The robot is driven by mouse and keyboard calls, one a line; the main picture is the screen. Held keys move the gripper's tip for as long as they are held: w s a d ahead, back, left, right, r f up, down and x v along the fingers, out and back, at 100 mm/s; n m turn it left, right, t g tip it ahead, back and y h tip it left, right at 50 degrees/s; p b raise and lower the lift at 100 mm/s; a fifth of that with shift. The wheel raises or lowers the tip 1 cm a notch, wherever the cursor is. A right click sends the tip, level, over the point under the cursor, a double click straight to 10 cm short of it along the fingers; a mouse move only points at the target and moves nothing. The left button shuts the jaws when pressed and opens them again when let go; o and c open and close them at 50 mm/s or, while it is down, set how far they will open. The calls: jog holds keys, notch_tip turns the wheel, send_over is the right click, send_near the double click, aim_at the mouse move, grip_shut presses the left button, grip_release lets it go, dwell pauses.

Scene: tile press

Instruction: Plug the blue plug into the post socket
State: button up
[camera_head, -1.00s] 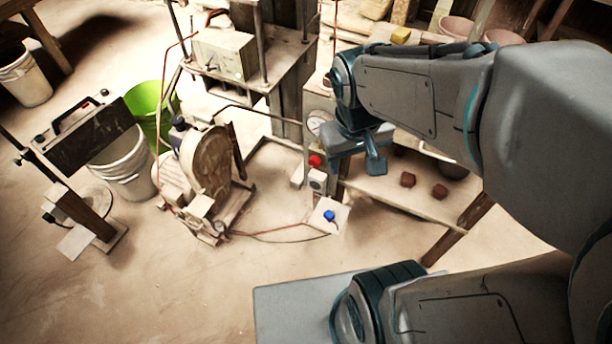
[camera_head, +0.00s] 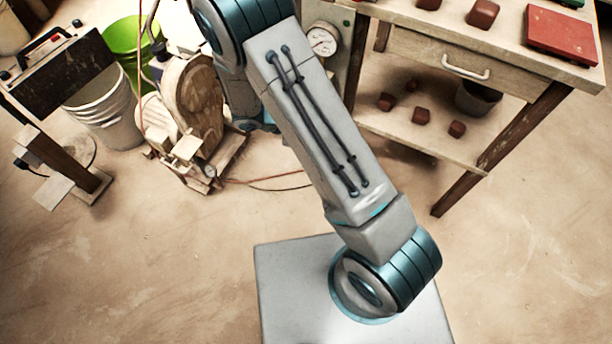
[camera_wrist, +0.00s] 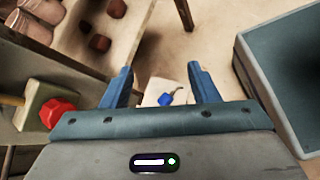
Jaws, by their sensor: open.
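In the wrist view, my gripper (camera_wrist: 158,70) is open, its two blue fingers spread apart. The small blue plug (camera_wrist: 166,100) shows in the gap between the fingers, on a pale plate beyond them, with a short dark cord end beside it. The fingers do not hold it, and I cannot tell the remaining distance. A red knob (camera_wrist: 57,113) on a pale box shows at the left of the wrist view. I cannot make out the post socket. In the head view my arm covers the area where plug and post stand, and my gripper cannot be made out.
In the head view, a wooden table (camera_head: 520,50) with a drawer and lower shelf stands at the right, with several brown blocks. A round machine (camera_head: 190,100), a green bucket (camera_head: 122,40) and a white bucket (camera_head: 105,115) stand at the left. Floor is free in front.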

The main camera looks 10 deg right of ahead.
jog(key=w+a+f+n+t+h+b, duration=0.1)
jog(key=a+f+n+t+b, duration=0.25)
jog(key=f, duration=0.85)
jog(key=w+f+n+t+h+b, duration=0.1)
jog(key=f+n+t+b, duration=0.4)
jog(key=f, duration=0.7)
jog(key=shift+n+g, duration=0.65)
jog(key=shift+n, duration=0.1)
jog(key=shift+x, duration=4.95)
jog(key=shift+r, duration=0.1)
jog(key=c, duration=0.9)
jog(key=shift+c, duration=0.5)
